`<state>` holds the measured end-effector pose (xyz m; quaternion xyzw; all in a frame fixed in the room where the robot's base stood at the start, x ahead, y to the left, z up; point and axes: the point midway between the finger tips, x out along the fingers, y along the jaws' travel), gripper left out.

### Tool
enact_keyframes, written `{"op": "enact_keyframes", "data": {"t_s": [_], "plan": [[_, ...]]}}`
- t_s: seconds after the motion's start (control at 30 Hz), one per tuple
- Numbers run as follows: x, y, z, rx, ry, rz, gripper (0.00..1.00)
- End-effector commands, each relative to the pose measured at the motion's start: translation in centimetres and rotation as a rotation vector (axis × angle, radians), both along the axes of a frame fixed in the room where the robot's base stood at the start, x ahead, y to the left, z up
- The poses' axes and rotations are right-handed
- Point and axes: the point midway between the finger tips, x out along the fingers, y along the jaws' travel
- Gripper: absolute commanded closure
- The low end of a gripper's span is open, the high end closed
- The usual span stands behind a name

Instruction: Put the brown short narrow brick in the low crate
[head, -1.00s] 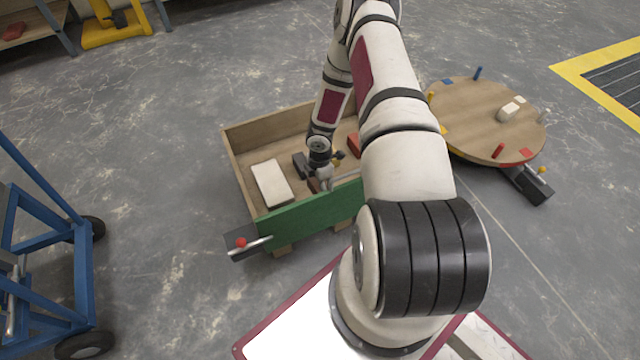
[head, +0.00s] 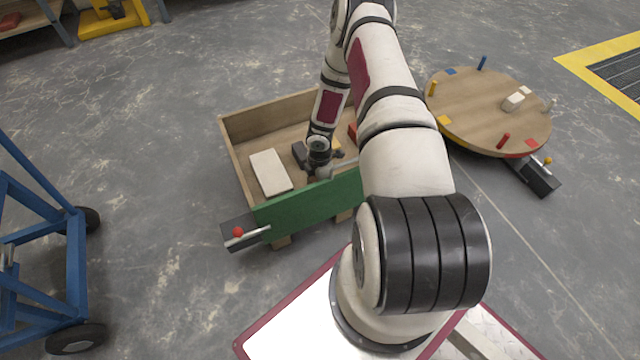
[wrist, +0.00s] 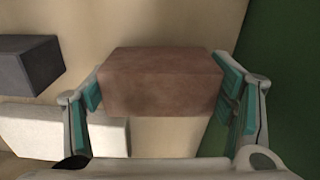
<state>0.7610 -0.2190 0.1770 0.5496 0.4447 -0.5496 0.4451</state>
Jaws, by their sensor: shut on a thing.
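The brown brick (wrist: 160,85) sits between the two teal-padded fingers of my gripper (wrist: 162,92) in the wrist view. The fingers are shut on its two ends. In the head view my gripper (head: 318,172) is inside a low wooden crate with a green front wall (head: 300,212), near that wall. The brick is mostly hidden there by my wrist. The wrist view shows the crate's pale floor below the brick and the green wall to the right. I cannot tell whether the brick touches the floor.
A white brick (head: 270,172) and a dark grey brick (head: 300,154) lie in the crate left of my gripper. A red brick (head: 352,132) lies to the right. A round wooden table (head: 475,105) stands at right, a blue cart (head: 75,260) at left. Grey floor between is clear.

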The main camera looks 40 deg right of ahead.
Motion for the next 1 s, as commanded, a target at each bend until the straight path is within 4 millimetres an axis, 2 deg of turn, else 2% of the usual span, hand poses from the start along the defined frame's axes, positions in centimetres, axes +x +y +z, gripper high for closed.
{"op": "enact_keyframes", "data": {"t_s": [0.53, 0.57, 0.63, 1.0], "plan": [[0.05, -0.01, -0.96, 0.000, -0.001, 0.000, 0.67], [0.06, -0.02, -0.91, 0.000, -0.001, 0.000, 0.17], [0.05, -0.02, -0.89, 0.000, -0.001, 0.000, 0.01], [-0.02, 0.01, -0.87, 0.000, 0.000, 0.000, 0.00]]}}
